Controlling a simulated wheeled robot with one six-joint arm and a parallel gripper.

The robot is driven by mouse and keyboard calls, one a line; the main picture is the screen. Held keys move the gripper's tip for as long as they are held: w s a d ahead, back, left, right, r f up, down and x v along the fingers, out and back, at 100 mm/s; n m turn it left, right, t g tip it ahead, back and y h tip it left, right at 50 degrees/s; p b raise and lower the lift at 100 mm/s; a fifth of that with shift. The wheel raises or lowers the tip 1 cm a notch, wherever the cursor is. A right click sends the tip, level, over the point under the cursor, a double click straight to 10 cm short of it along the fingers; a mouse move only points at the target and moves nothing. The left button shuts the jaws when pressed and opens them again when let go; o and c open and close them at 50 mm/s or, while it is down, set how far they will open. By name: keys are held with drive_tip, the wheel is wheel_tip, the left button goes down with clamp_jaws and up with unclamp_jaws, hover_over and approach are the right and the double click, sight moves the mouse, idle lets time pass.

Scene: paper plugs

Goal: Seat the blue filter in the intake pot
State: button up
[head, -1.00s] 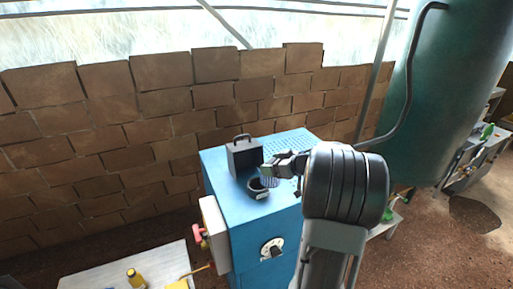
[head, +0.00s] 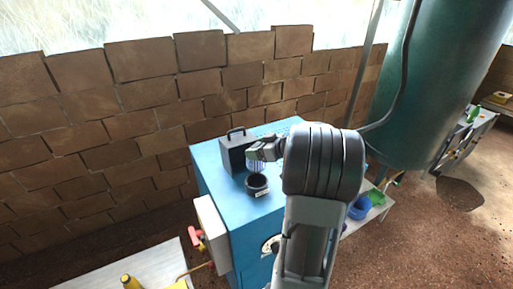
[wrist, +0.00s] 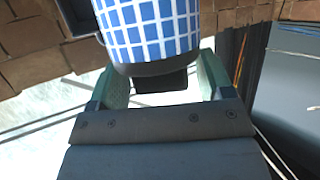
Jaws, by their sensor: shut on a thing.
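The blue filter (head: 258,166), with a white grid on its side, is held by my gripper (head: 262,151) above the intake pot. In the wrist view the filter (wrist: 155,28) fills the top middle, with a dark band at its near end, between the green fingers of my gripper (wrist: 160,82). The intake pot (head: 257,188) is a dark round cup with a pale label, standing on the blue cabinet. The filter looks close over the pot's mouth; I cannot tell whether its lower end is inside the rim. The pot's interior is mostly hidden.
A dark grey box with a handle (head: 236,151) stands right behind the pot on the blue cabinet (head: 212,178). A brick wall (head: 110,110) runs behind. A low table (head: 150,262) with a yellow bottle (head: 131,283) is at lower left. A big green tank (head: 415,90) stands at right.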

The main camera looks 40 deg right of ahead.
drive_tip(key=shift+f+b, duration=1.45)
drive_tip(key=shift+f, duration=1.4)
drive_tip(key=shift+p, duration=0.95)
drive_tip(key=shift+s+f+b, duration=0.1)
drive_tip(key=shift+f+b, duration=1.45)
drive_tip(key=shift+f, duration=1.3)
drive_tip(key=o, duration=1)
drive_tip(key=shift+c, duration=0.2)
drive_tip(key=b+v, duration=0.1)
drive_tip(key=v, duration=1.2)
drive_tip(key=shift+s, duration=0.35)
drive_tip(key=shift+s+d+r, duration=0.1)
drive_tip(key=shift+d+r, duration=0.05)
drive_tip(key=shift+r, duration=0.05)
